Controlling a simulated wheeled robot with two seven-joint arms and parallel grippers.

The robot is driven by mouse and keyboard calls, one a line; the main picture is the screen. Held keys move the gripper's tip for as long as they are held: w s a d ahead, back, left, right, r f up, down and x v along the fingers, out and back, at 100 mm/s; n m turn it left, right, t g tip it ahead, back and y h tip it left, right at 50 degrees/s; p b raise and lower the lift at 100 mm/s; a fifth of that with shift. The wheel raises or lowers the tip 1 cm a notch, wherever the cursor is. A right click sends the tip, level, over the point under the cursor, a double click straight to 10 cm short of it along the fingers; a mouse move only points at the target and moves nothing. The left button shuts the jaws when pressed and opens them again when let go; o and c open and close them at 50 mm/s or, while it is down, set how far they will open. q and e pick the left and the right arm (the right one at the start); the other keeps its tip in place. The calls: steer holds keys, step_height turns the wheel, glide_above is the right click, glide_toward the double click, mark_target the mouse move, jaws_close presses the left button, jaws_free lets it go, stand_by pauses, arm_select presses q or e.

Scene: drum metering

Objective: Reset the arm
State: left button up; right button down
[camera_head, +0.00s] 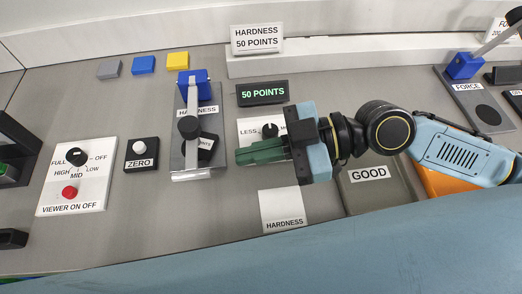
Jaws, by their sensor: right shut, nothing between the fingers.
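The hardness device (217,95) stands left of centre, with a blue block (194,84) at its far end. Its grey arm (193,105) runs from that block toward the near side, with a black round knob (188,127) on it. A black labelled piece (207,145) sits beside the arm, partly hidden. My right gripper (240,156) comes in from the right, with its green fingers shut and empty. Its fingertips are right of the device, apart from the arm in the picture. My left gripper is not in view.
A green display (263,93) reads 50 POINTS, above a LESS dial (269,130) partly covered by my right gripper. The ZERO button (141,154) and viewer panel (77,198) are left. A GOOD tray (387,194) and FORCE device (478,97) are right. Coloured blocks (143,65) lie behind.

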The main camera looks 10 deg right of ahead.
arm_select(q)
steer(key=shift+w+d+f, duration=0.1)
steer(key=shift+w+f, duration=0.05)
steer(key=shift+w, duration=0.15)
arm_select(e)
steer(key=shift+s+d+r, duration=0.1)
steer(key=shift+d+r, duration=0.1)
steer(key=shift+d, duration=0.3)
